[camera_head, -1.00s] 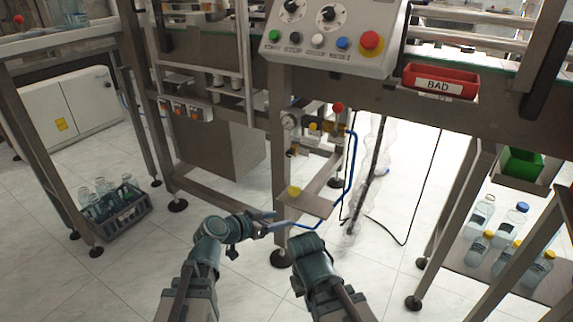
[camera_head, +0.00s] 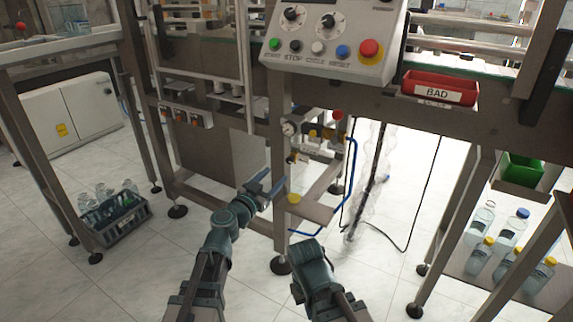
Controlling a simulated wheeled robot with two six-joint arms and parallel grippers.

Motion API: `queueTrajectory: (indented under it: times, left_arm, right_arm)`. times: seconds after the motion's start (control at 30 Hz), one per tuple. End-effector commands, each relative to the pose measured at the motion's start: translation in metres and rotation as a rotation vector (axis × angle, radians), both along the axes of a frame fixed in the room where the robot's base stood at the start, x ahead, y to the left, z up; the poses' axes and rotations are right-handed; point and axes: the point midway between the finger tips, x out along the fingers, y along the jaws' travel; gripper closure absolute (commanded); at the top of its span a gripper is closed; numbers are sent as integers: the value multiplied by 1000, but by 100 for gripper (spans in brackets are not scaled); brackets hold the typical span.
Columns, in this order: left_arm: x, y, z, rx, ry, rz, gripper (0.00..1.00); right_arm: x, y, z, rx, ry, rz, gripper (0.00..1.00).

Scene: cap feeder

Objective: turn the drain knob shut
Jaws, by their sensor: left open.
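The air unit under the control box has a round gauge (camera_head: 288,128), a red knob (camera_head: 337,115) and small yellow and dark fittings. Small parts hang below the gauge; I cannot clearly make out which one is the drain knob. My left gripper (camera_head: 269,184) is open and empty, its blue-grey fingers pointing up and right, below and left of the gauge. It appears apart from the fittings. My right arm (camera_head: 314,270) is low in the middle; its fingers do not show.
A small shelf (camera_head: 318,211) with a yellow round piece (camera_head: 294,198) at its left end lies below the air unit. A blue hose (camera_head: 353,165) loops beside it. A steel leg (camera_head: 279,215) stands close to my left gripper.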

Motion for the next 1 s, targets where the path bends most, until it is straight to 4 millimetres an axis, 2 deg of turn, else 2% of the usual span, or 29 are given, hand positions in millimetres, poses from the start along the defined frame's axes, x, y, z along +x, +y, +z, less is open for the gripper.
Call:
queueTrajectory:
  times: [0.03,0.1,0.4,0.6,0.9,0.93,1.0]
  left_arm:
    - [15,-6,0,0,0,-1,39]
    - [27,-13,0,0,0,-1,39]
    - [66,-34,0,0,0,-1,39]
    - [76,-39,0,0,0,0,39]
    - [76,-40,0,0,1,1,39]
    - [76,-40,0,0,1,0,41]
    - [76,-40,0,0,1,0,54]
  right_arm:
    - [0,0,0,0,0,0,100]
    - [0,0,0,0,0,0,100]
    - [0,0,0,0,0,0,100]
    - [0,0,0,0,0,0,100]
    - [0,0,0,0,0,0,100]
    - [0,0,0,0,0,0,100]
    - [0,0,0,0,0,0,100]
